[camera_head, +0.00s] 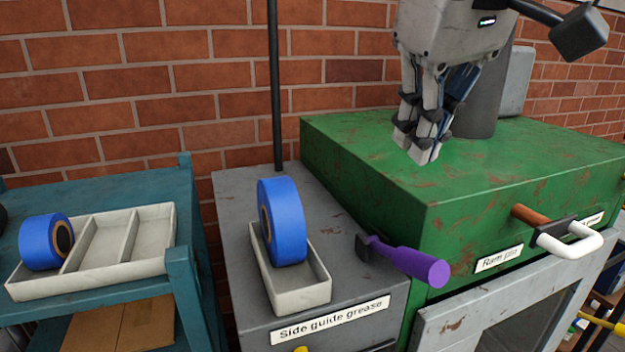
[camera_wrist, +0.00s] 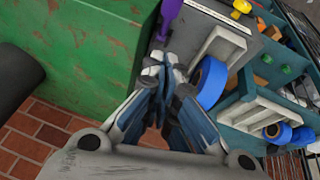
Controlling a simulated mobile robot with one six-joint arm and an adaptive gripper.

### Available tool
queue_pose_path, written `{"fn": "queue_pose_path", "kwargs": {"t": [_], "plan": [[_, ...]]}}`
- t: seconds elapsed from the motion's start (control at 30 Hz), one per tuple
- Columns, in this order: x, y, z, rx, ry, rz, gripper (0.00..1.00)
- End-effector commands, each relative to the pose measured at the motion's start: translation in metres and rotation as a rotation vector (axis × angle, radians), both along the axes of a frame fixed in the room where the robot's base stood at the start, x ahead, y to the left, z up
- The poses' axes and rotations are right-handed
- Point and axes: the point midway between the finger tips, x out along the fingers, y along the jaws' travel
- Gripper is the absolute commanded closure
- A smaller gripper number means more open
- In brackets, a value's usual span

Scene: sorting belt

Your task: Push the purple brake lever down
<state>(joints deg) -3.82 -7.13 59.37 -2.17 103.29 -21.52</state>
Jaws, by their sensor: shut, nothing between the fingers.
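The purple brake lever (camera_head: 408,262) sticks out from a dark pivot at the side of the green machine, pointing toward the front right and slightly down. It also shows in the wrist view (camera_wrist: 170,14) at the top, just beyond the fingertips in the picture. My gripper (camera_head: 424,150) is shut and empty, fingers pointing down, in front of the green housing's top in the head view. It is above and behind the lever, apart from it. The wrist view shows the closed fingertips (camera_wrist: 161,60) too.
A blue roll (camera_head: 283,222) stands in a small white tray (camera_head: 305,297) on the grey cabinet. Another blue roll (camera_head: 40,243) sits in a divided tray (camera_head: 120,284) on the teal table. The green machine (camera_head: 365,165) has a white handle (camera_head: 572,244) at right.

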Motion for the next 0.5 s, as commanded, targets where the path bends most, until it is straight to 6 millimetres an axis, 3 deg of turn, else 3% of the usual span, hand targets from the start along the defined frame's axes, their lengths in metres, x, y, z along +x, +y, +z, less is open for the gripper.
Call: {"fn": "queue_pose_path", "kwargs": {"t": [0.17, 0.5], "plan": [[0.006, 0.000, -0.018, 0.000, -0.002, 0.000, 1.00], [0.035, -0.001, -0.084, 0.000, 0.000, -0.001, 1.00]]}}
